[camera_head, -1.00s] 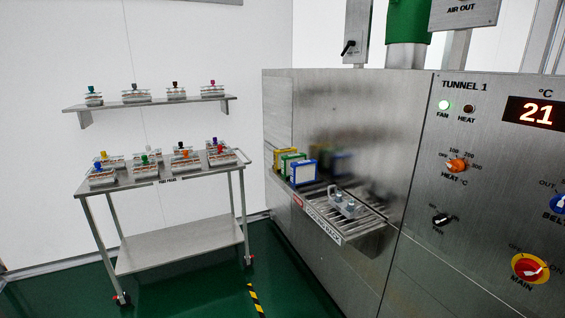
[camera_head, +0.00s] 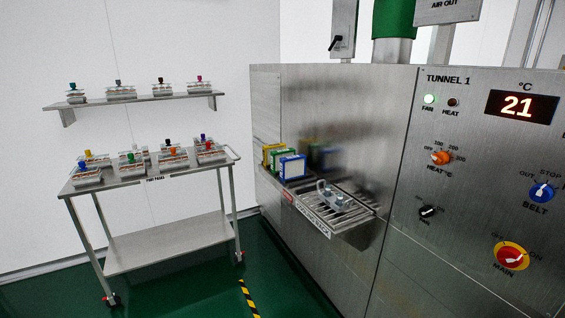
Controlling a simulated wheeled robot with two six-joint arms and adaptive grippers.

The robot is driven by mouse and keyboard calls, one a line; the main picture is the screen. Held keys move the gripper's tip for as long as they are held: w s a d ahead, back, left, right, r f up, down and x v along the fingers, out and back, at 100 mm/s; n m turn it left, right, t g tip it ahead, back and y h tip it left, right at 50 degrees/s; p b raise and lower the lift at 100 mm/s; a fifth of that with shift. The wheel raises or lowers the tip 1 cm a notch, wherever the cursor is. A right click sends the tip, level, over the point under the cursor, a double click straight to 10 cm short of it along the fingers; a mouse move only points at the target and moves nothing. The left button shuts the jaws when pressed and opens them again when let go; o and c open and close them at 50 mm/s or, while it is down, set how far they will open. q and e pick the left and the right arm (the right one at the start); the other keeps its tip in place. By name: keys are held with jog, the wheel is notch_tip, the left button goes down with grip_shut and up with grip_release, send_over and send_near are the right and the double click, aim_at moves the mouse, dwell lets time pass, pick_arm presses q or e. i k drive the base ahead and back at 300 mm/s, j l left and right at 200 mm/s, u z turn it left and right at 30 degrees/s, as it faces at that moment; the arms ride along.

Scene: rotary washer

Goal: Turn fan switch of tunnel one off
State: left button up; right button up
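The tunnel 1 control panel (camera_head: 470,135) is on the right of the head view. Its black fan switch (camera_head: 427,212) sits low on the panel's left side, below the orange heat knob (camera_head: 440,157). The fan switch's labels are too small to read clearly. The display (camera_head: 521,107) reads 21. Neither of my grippers is in view.
A blue belt knob (camera_head: 541,192) and a red and yellow main switch (camera_head: 511,257) are near the fan switch. A roller shelf (camera_head: 358,222) juts from the machine, with boxes (camera_head: 292,167) beside it. A wheeled cart (camera_head: 150,250) stands left. Green floor lies between.

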aim_at(425, 211)
jog(key=z, duration=1.3)
